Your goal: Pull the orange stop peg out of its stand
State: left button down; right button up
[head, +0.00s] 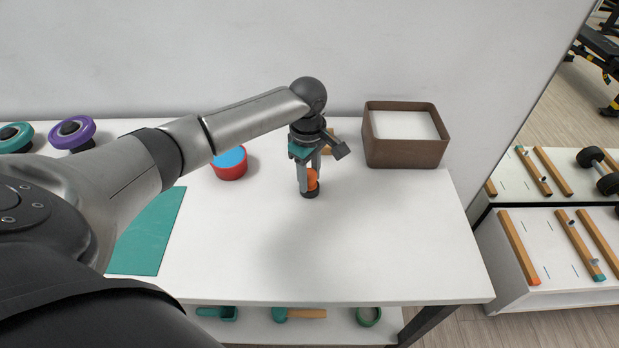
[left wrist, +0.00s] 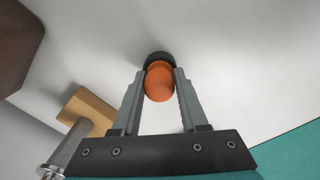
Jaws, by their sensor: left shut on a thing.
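The orange stop peg (head: 312,181) stands upright in its small black stand (head: 310,194) on the white table. In the left wrist view the orange peg (left wrist: 159,82) sits between the two grey fingers, with the dark stand (left wrist: 158,57) just beyond it. My left gripper (head: 309,181) points down from above and is shut on the peg. The peg's lower part is hidden inside the stand. My right gripper is in neither view.
A brown box (head: 405,155) stands at the back right. A red cup with a blue top (head: 230,163) is to the left of the gripper. A hammer-like tool with a wooden part (left wrist: 88,110) lies close behind the gripper. A teal mat (head: 150,235) lies at the left. The table's front is clear.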

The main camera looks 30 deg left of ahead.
aim_at(310, 172)
pick_arm(q)
notch_tip(310, 172, up, 20)
jog(key=p, duration=0.4)
dwell(0.3)
jog(key=shift+p, duration=1.1)
